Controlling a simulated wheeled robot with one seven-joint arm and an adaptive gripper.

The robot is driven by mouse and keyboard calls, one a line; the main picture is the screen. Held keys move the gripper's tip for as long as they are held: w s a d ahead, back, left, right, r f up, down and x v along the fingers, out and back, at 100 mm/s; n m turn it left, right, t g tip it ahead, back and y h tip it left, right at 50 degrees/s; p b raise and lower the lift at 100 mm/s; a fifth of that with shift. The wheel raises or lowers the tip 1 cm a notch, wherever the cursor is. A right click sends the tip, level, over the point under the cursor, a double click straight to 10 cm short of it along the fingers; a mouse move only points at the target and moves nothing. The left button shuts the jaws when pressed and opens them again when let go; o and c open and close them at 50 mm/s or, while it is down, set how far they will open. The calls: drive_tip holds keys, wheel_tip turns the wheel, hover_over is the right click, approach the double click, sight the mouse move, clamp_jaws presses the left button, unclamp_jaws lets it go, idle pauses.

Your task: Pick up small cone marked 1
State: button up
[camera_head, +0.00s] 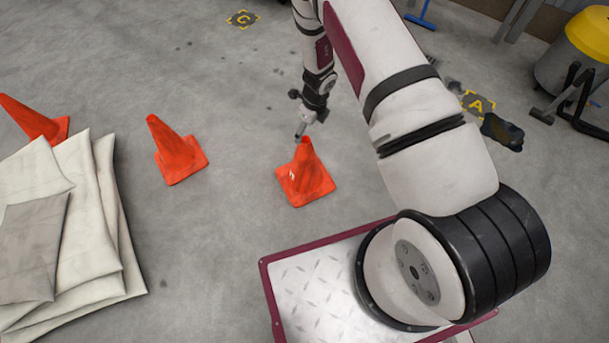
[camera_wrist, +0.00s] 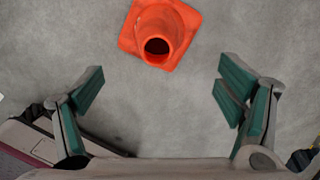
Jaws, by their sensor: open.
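A small orange cone (camera_head: 304,178) with a pale mark on its side stands upright on the floor in the middle of the head view. The mark is too small to read surely. My gripper (camera_head: 301,128) is just above and behind its tip in that view. In the wrist view the cone (camera_wrist: 158,22) is at the top centre, seen from above with its open top showing. My gripper (camera_wrist: 162,95) shows there with its green-padded fingers wide apart and nothing between them. The cone lies beyond the fingertips, apart from them.
Two more orange cones stand to the left, one alone (camera_head: 172,152) and one (camera_head: 35,118) behind folded pale sheets (camera_head: 85,215). A yellow-topped vacuum (camera_head: 580,60) stands at the upper right. Floor marks C (camera_head: 242,19) and A (camera_head: 478,104) lie farther back. Floor around the marked cone is clear.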

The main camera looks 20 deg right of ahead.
drive_tip(key=b, duration=0.3)
hover_over(305, 162)
drive_tip(key=w+d, duration=0.2)
drive_tip(key=w, duration=0.1)
wheel_tip(305, 162, down, 9)
drive_tip(key=f, duration=0.1)
drive_tip(key=f+b, duration=0.1)
drive_tip(key=f, duration=0.1)
drive_tip(key=a+f+b, duration=0.1)
drive_tip(key=f, duration=0.1)
drive_tip(key=shift+w+f, duration=0.2)
drive_tip(key=shift+w, duration=0.2)
drive_tip(key=shift+a+r, duration=0.1)
drive_tip(key=c, duration=1.8)
drive_tip(key=shift+r, duration=0.15)
